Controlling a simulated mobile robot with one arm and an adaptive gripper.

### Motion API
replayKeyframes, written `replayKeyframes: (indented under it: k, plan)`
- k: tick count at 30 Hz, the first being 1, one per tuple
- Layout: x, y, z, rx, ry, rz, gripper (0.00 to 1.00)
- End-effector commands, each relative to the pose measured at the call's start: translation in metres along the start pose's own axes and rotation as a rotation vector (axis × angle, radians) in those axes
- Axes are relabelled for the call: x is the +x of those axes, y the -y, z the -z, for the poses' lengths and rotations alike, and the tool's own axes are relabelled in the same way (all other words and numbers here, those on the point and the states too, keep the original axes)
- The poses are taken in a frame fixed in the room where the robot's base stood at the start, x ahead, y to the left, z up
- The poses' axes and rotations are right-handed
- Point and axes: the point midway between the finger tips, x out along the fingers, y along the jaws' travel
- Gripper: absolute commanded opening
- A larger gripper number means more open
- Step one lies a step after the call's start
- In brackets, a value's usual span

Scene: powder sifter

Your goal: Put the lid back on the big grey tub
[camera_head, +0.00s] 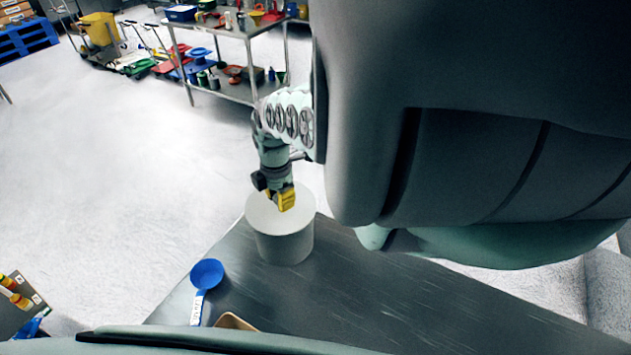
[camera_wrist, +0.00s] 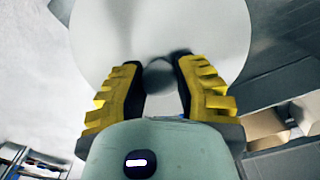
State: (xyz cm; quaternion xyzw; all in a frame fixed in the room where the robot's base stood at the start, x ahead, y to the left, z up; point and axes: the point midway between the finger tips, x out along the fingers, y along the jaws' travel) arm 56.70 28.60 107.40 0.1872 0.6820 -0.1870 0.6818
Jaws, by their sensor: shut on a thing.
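The big grey tub (camera_head: 285,247) stands upright near the far edge of the dark table. The pale round lid (camera_head: 262,214) is at its top, roughly centred over the mouth. I cannot tell whether it is fully seated. My gripper (camera_head: 281,197) comes down over the lid with its yellow fingers. In the wrist view, the fingers (camera_wrist: 157,72) are shut on the small dark knob (camera_wrist: 158,76) in the middle of the lid (camera_wrist: 160,22). The tub's rim is hidden under the lid.
A blue scoop (camera_head: 207,273) with a labelled handle lies left of the tub. A tan tray (camera_head: 234,322) shows partly at the table's front. The dark tabletop (camera_head: 370,300) is clear right of the tub. A loaded metal rack (camera_head: 236,92) stands behind, across open floor.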

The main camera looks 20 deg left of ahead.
Motion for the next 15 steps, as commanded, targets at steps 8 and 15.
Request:
replayKeyframes:
  k: [8,15]
  plan:
    - [-0.0002,0.0013,-0.0049,0.011,0.0,-0.001,0.53]
    - [-0.0002,0.0012,-0.005,0.012,0.0,-0.001,0.59]
